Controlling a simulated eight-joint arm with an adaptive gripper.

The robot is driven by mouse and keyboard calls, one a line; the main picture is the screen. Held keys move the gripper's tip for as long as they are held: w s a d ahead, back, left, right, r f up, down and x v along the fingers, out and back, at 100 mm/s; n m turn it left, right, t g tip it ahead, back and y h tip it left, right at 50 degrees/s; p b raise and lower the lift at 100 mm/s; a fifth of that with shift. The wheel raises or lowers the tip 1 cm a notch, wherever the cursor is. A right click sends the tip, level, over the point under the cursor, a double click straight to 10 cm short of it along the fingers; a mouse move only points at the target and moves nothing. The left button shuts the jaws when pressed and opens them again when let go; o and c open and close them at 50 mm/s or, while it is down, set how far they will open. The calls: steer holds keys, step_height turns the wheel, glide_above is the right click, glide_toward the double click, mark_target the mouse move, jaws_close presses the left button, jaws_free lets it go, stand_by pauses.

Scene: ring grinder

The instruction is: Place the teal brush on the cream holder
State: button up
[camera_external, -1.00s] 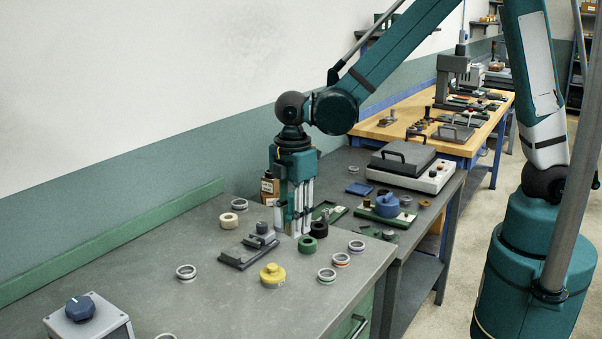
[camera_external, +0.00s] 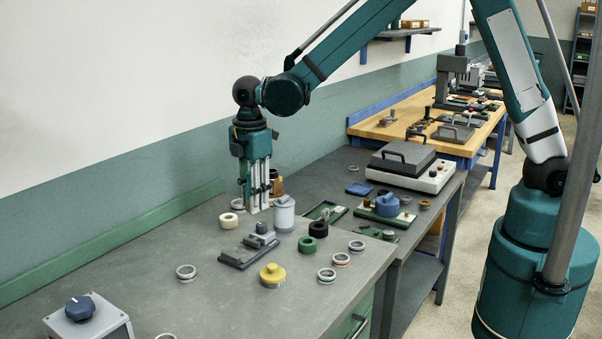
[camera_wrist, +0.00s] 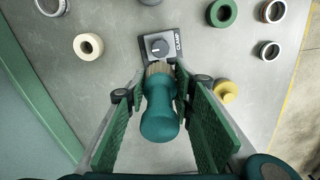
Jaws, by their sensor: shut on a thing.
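The teal brush (camera_wrist: 160,118) shows in the wrist view with its teal handle towards the camera and a tan band beyond it. My gripper (camera_wrist: 162,90) has its two fingers on either side of the brush and is shut on it. In the external view my gripper (camera_external: 257,208) hangs above the bench, and the brush is hard to make out there. A cream ring-shaped piece (camera_external: 230,221), which seems to be the cream holder, lies on the bench just left of my gripper. It also shows at upper left in the wrist view (camera_wrist: 88,46).
A pale grey canister (camera_external: 284,214) stands close right of my gripper. A dark grey clamp block (camera_external: 250,249) and a yellow knobbed piece (camera_external: 272,275) lie in front. A green ring (camera_external: 307,245), a black ring (camera_external: 318,229) and several metal rings are nearby. The left bench surface is mostly clear.

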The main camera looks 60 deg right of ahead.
steer(key=w+d+p, duration=0.1)
steer(key=w+d, duration=0.1)
steer(key=w, duration=0.5)
steer(key=w+d+r+p, duration=0.1)
steer(key=w+d, duration=0.2)
steer(key=w, duration=0.5)
steer(key=shift+d, duration=0.2)
glide_above(228, 217)
steer(key=shift+d+f, duration=0.1)
steer(key=shift+f, duration=2.95)
steer(key=shift+f+p, duration=0.3)
steer(key=shift+f, duration=1.6)
steer(key=shift+f, duration=0.2)
steer(key=o, duration=1)
steer(key=shift+r, duration=0.25)
